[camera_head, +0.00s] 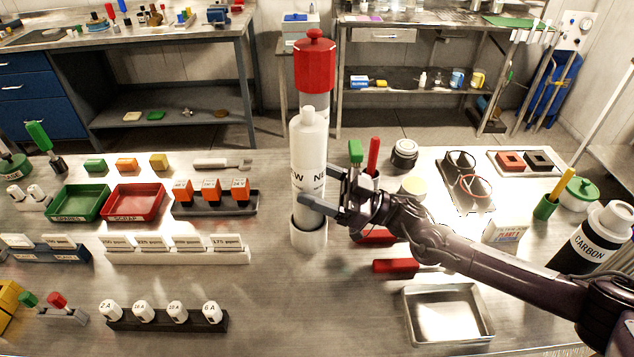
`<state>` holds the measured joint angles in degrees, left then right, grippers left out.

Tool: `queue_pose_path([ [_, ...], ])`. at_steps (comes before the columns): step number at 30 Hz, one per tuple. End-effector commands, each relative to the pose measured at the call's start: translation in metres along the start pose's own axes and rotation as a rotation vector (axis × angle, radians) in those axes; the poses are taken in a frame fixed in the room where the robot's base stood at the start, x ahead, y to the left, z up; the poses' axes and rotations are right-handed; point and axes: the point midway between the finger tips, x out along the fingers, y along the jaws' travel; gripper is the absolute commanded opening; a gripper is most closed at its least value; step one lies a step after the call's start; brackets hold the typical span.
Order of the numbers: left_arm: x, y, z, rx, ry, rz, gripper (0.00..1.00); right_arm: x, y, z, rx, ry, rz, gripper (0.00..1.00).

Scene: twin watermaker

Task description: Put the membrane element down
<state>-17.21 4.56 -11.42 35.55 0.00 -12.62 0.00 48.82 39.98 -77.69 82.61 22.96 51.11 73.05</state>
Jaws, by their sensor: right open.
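The membrane element, a white cylinder (309,150) lettered NEW, stands upright near the middle of the steel table. Its lower end sits in a white round holder (309,239) with a dark rim opening. My right gripper (318,186) reaches in from the right at the cylinder's lower half, with its fingers apart. One fingertip overlaps the front of the cylinder in the picture, and whether it touches cannot be told. Behind the cylinder rises a clear housing with a red knobbed cap (315,65). My left gripper is not in view.
Left of the cylinder are a green tray (78,203), a red tray (134,201), a rack of orange blocks (214,200) and a rack of white cards (178,256). Red-handled tools and a metal tray (449,312) lie under and before my right arm.

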Motion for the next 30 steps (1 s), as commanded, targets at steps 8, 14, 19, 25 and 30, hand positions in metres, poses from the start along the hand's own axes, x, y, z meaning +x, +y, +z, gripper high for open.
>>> queue_pose_path([
  [8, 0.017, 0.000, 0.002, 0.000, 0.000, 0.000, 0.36, -0.050, 0.001, 0.001, 0.000, -0.002, 0.004, 0.76],
  [14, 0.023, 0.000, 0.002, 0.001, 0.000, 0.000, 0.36, -0.071, 0.000, -0.001, 0.001, 0.000, 0.002, 0.76],
  [19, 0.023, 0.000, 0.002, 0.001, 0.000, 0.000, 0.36, -0.074, 0.000, -0.003, 0.000, 0.001, 0.000, 0.76],
  [25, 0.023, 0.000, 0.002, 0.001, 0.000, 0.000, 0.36, -0.074, 0.000, -0.003, 0.000, 0.000, 0.000, 0.76],
  [30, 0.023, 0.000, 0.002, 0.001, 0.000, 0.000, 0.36, -0.074, 0.000, -0.003, 0.000, 0.000, 0.000, 0.76],
])
